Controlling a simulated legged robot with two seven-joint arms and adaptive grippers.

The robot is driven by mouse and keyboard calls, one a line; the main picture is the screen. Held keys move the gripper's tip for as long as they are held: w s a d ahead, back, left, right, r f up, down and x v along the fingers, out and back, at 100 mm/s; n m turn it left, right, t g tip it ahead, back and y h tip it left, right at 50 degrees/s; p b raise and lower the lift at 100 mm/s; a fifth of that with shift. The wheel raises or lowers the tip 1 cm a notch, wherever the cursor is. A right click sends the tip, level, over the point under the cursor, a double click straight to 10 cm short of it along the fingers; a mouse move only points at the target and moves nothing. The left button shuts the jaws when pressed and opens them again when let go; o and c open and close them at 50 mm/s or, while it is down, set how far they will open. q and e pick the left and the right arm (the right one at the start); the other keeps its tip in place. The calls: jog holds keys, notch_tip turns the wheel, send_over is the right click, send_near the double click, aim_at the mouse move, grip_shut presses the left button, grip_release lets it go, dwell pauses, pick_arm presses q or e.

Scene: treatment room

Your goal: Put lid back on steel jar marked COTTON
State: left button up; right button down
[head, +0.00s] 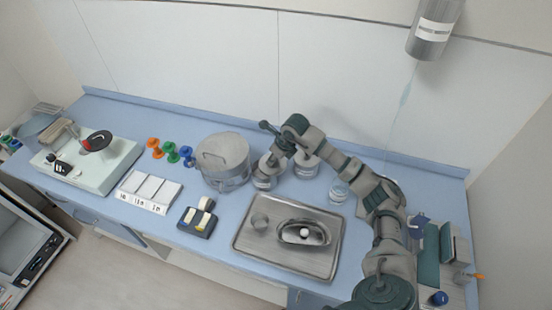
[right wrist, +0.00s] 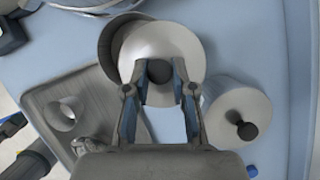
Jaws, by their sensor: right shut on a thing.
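My right gripper (right wrist: 160,88) is shut on the dark knob of a pale round lid (right wrist: 160,45). In the wrist view the lid partly covers a grey round jar (right wrist: 112,38), whose dark rim shows at the lid's left. I cannot tell whether lid and jar touch. In the head view the gripper (head: 279,156) is above this steel jar (head: 263,182) at the back of the counter. Its label is too small to read. A second steel jar (head: 306,166), with its knobbed lid on, stands to its right; it also shows in the wrist view (right wrist: 242,112). My left gripper is out of view.
A large steel drum (head: 222,160) stands close left of the jar. A steel tray (head: 245,245) with a cup and an oval dish lies in front. A clear labelled jar (head: 339,191) stands at the right.

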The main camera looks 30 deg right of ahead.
aim_at(261, 169)
jog(key=a, duration=0.3)
jog(key=shift+a, duration=0.3)
jog(key=shift+r, duration=0.15)
jog(key=shift+w+d, duration=0.1)
jog(key=shift+d, duration=0.1)
jog(key=shift+d+f, duration=0.2)
jog(key=shift+d, duration=0.5)
jog(key=shift+a, duration=0.3)
jog(key=shift+w+a+r, duration=0.1)
jog(key=shift+a+r, duration=0.05)
jog(key=shift+a, duration=0.4)
jog(key=shift+w+a+r, duration=0.1)
jog(key=shift+a, duration=0.45)
jog(key=shift+a+r+p, duration=0.1)
jog(key=shift+a+p, duration=0.15)
jog(key=shift+p, duration=0.05)
jog(key=shift+d, duration=0.5)
jog(key=shift+d+f, duration=0.2)
jog(key=shift+a+r, duration=0.1)
jog(key=shift+a, duration=0.2)
jog(key=shift+a+r, duration=0.1)
jog(key=shift+a, duration=0.45)
jog(key=shift+d+f, duration=0.15)
jog(key=shift+f, duration=0.05)
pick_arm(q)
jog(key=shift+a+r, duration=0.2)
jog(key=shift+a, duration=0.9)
pick_arm(e)
jog(key=shift+a+r, duration=0.1)
jog(key=shift+a, duration=0.1)
